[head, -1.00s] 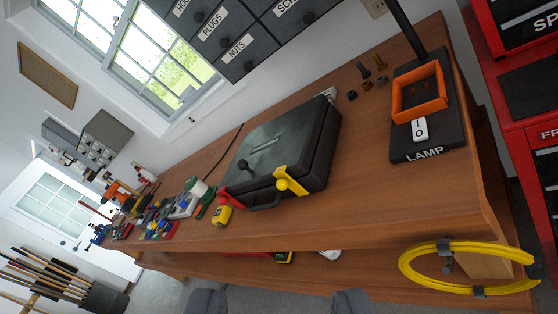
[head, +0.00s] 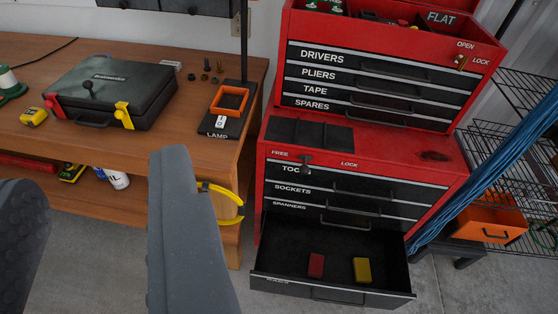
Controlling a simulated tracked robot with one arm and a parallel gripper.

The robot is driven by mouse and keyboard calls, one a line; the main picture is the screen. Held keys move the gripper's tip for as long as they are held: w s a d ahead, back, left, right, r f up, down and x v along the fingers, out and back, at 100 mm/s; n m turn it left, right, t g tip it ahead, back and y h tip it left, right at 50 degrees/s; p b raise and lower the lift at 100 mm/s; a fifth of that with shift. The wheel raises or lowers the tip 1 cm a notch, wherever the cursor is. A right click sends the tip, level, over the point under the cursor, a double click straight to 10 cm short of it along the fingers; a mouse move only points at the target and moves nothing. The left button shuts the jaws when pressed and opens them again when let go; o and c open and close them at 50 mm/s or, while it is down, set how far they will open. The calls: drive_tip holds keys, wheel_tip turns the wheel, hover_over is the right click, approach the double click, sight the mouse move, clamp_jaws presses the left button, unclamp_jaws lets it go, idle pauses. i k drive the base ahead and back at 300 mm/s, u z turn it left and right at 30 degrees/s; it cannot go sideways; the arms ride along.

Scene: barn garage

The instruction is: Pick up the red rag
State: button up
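A small dark red crumpled thing (head: 433,156), likely the red rag, lies on the right part of the red top of the lower tool chest (head: 375,146). It is small and dark, so I cannot be sure it is cloth. My gripper (head: 98,180) shows as two grey fingers at the lower left, one cut off by the left edge. The fingers are apart with nothing visible between them. They are well to the left of the dark red thing and do not touch it.
A drawer (head: 298,243) at the chest's bottom stands open, holding a red block (head: 316,265) and a yellow block (head: 362,270). The workbench (head: 190,112) carries a black case (head: 115,90). Blue cable (head: 490,180) and a wire rack (head: 510,140) stand right.

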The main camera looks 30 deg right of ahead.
sight(316, 262)
drive_tip(key=z, duration=0.45)
drive_tip(key=k, duration=0.35)
drive_tip(key=z, duration=0.5)
